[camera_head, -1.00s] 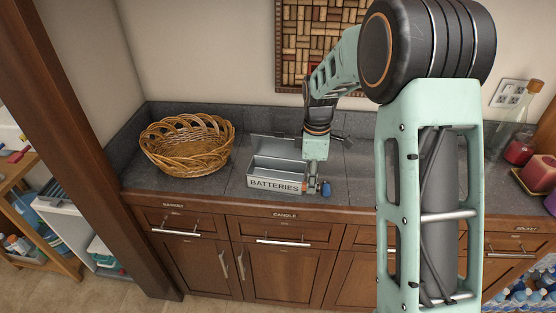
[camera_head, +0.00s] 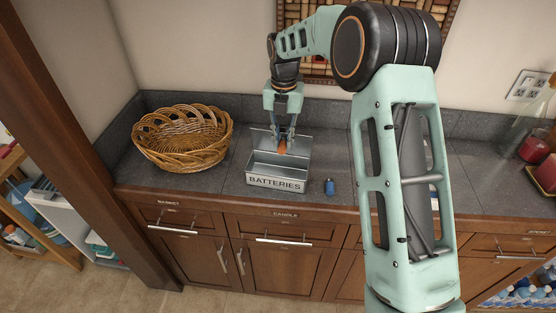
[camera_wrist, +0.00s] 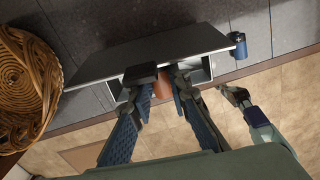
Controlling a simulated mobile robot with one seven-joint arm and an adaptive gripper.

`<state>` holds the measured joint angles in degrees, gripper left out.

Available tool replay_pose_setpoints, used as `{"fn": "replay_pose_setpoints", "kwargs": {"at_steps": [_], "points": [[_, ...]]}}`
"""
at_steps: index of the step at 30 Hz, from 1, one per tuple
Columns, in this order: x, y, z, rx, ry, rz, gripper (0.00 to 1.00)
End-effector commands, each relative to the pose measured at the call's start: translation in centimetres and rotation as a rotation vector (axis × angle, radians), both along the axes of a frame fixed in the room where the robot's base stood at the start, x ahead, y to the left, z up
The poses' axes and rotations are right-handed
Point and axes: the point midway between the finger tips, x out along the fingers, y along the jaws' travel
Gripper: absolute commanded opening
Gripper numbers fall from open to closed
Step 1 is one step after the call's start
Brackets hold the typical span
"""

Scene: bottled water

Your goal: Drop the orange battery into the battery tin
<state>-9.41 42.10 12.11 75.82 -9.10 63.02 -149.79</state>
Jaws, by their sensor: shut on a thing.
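The battery tin (camera_head: 277,183) is an open grey metal box labelled BATTERIES on the counter, its lid raised at the back. My gripper (camera_head: 284,146) points down above the tin and is shut on the orange battery (camera_head: 282,150). In the wrist view the orange battery (camera_wrist: 162,88) shows between the two fingers (camera_wrist: 160,80), over the tin (camera_wrist: 200,74), which the lid and fingers partly hide. In the head view the battery's lower end appears over the tin's opening, near the raised lid.
A blue battery (camera_head: 329,187) stands on the counter (camera_head: 345,165) just right of the tin; it also shows in the wrist view (camera_wrist: 238,46). A wicker basket (camera_head: 183,150) sits to the left. Red candles (camera_head: 535,148) and a glass bottle stand at the far right.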

Motion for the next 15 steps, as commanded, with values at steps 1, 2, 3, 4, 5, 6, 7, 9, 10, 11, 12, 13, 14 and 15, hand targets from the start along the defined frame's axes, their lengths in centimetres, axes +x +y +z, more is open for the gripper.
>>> {"fn": "replay_pose_setpoints", "kwargs": {"at_steps": [1,2,3,4,5,6,7,9,10,11,12,13,14,15], "points": [[0.0,0.0,-0.2,0.000,0.000,0.004,0.00],[0.0,0.0,-0.3,0.000,0.000,0.004,0.00],[0.0,0.0,-0.6,0.000,0.000,0.004,0.00],[0.0,0.0,-0.8,0.000,0.000,0.003,0.00],[0.0,0.0,-1.1,0.000,0.000,0.003,0.00],[0.0,0.0,-1.4,-0.001,0.001,0.003,0.00],[0.0,0.0,-1.8,-0.001,0.001,0.002,0.00],[0.0,0.0,-2.6,-0.001,0.002,0.002,0.00],[0.0,0.0,-3.0,-0.001,0.002,0.001,0.00],[-0.1,0.0,-3.4,-0.001,0.002,0.001,0.00],[0.0,0.0,-4.0,0.000,0.002,0.001,0.00],[0.0,0.0,-4.4,0.000,0.002,0.001,0.00],[0.0,0.0,-4.7,0.000,0.002,0.000,0.00],[0.0,0.0,-5.1,0.000,0.001,0.000,0.00]]}}
